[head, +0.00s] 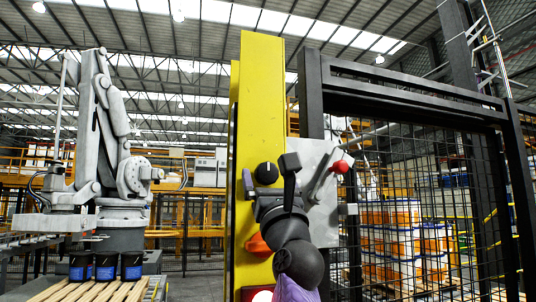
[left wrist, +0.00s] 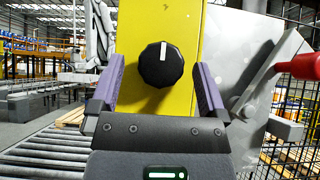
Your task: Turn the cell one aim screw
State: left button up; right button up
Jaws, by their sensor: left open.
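The aim screw (head: 266,173) is a round black knob on the face of a yellow post (head: 262,90). In the left wrist view the knob (left wrist: 161,65) has a white mark on its face, near upright and leaning slightly right. My left gripper (head: 269,181) is in front of the post at the knob. In the left wrist view its two purple fingers (left wrist: 158,78) stand open on either side of the knob, with a visible gap to it on each side. I cannot tell how deep the fingers reach. My right gripper is not in view.
A grey plate with a red-ended lever (head: 340,167) is just right of the knob. An orange-red button (head: 258,243) sits lower on the post. A mesh gate (head: 420,110) stands right, with pails (head: 390,240) behind it. A grey robot arm (head: 100,120) and dark pails (head: 106,267) are left.

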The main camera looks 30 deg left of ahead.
pick_arm(q)
jog(key=shift+w+a+r, duration=0.25)
jog(key=shift+a+r, duration=0.05)
jog(key=shift+r, duration=0.35)
jog(key=shift+w+a+p, duration=0.2)
jog(key=shift+p, duration=0.1)
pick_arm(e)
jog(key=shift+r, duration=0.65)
